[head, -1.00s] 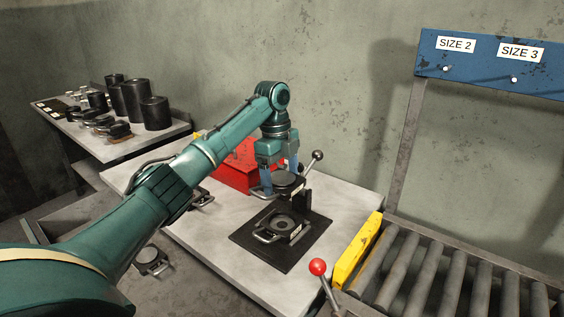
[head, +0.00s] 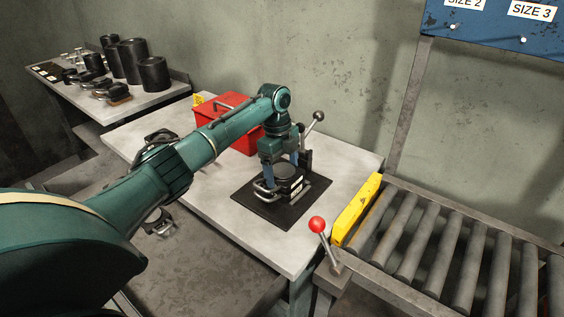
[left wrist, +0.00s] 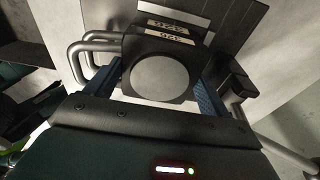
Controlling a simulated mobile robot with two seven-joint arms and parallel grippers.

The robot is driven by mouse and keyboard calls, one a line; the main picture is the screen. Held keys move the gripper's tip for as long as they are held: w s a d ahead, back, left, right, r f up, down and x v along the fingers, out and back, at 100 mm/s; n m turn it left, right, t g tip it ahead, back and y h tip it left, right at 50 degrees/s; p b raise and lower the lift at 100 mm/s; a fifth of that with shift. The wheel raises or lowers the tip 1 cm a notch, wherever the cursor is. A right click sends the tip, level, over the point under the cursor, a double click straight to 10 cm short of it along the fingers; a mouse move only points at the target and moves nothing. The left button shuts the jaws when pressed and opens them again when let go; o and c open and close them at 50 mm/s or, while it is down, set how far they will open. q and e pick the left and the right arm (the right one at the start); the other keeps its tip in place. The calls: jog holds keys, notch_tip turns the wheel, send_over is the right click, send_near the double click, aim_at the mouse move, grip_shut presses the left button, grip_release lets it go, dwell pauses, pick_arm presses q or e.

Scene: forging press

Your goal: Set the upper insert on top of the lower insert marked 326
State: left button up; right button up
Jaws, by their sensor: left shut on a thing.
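My left gripper (head: 281,172) is shut on the upper insert (head: 288,173), a dark block with a round grey top. In the left wrist view the upper insert (left wrist: 160,78) sits between the blue fingers. The lower insert (head: 291,192) is directly under it on a black plate (head: 262,208). Two labels reading 326 show one beside the other in the left wrist view, with two metal handles (left wrist: 92,52) close together at the left. The inserts look lined up; whether they touch fully I cannot tell. My right gripper is not in view.
A lever post with a ball knob (head: 318,117) stands right behind the plate. A red toolbox (head: 225,125) is behind the arm. A yellow stop (head: 357,210) and roller conveyor (head: 440,245) lie right. Another handled insert (head: 158,222) is partly hidden by my arm.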

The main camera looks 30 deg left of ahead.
aim_at(278, 168)
pick_arm(q)
jog(key=shift+w+f, duration=0.1)
jog(key=shift+f, duration=0.15)
jog(key=o, duration=1.8)
jog(key=shift+f, duration=0.15)
jog(key=shift+c, duration=0.2)
notch_tip(278, 168, up, 13)
jog(key=a, duration=0.1)
jog(key=shift+a+b, duration=0.2)
jog(key=shift+b, duration=0.1)
jog(key=shift+f, duration=0.15)
